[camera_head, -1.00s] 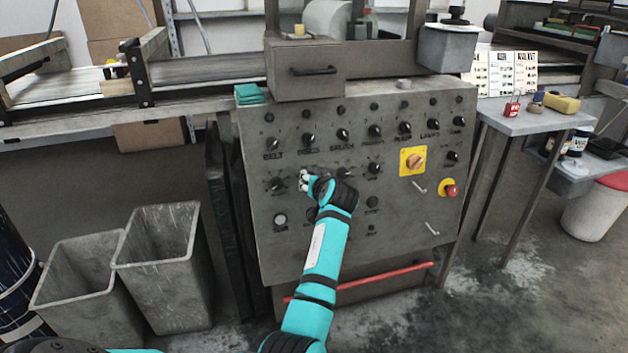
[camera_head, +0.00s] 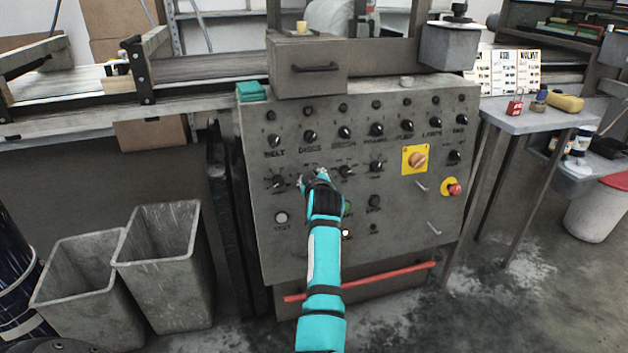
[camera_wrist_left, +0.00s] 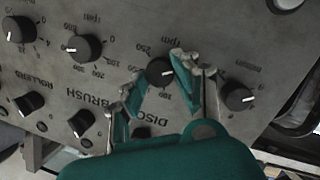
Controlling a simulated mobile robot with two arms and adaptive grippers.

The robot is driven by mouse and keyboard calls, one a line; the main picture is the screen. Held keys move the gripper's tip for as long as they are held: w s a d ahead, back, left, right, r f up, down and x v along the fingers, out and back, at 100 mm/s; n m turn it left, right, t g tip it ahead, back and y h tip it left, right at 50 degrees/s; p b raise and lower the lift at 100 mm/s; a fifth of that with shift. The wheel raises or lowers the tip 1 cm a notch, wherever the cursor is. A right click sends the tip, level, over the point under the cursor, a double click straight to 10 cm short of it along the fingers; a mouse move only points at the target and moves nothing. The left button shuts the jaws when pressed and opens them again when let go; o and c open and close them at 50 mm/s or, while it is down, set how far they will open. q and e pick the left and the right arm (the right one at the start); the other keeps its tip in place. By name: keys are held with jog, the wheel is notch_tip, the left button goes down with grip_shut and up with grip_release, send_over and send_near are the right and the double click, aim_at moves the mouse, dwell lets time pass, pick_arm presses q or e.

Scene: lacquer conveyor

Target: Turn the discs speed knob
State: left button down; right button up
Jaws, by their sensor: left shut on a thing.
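The discs speed knob (camera_wrist_left: 159,72) is a round black knob with a pale pointer mark and an rpm scale around it. It sits between the two fingers of my left gripper (camera_wrist_left: 158,84) in the left wrist view, next to the printed DISC label. My left gripper (camera_head: 312,178) is shut on this knob, with a finger on either side. In the head view the gripper is at the second row of the control panel (camera_head: 260,240), below the DISCS switch (camera_head: 310,136), and mostly hides the knob. My right gripper is not in view.
The brush speed knob (camera_wrist_left: 85,48) and belt-side knob (camera_wrist_left: 238,97) flank the gripper closely. A yellow-plated rotary switch (camera_head: 415,159) and red emergency button (camera_head: 454,189) are at the panel's right. A red bar (camera_head: 360,280) crosses below. Grey bins (camera_head: 165,265) stand left.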

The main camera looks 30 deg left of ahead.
pick_arm(q)
jog(key=shift+f, duration=0.15)
dwell(0.5)
jog(key=c, duration=1)
grip_release()
jog(key=shift+o, duration=0.2)
notch_tip(320, 180, up, 10)
jog(key=shift+r, duration=0.1)
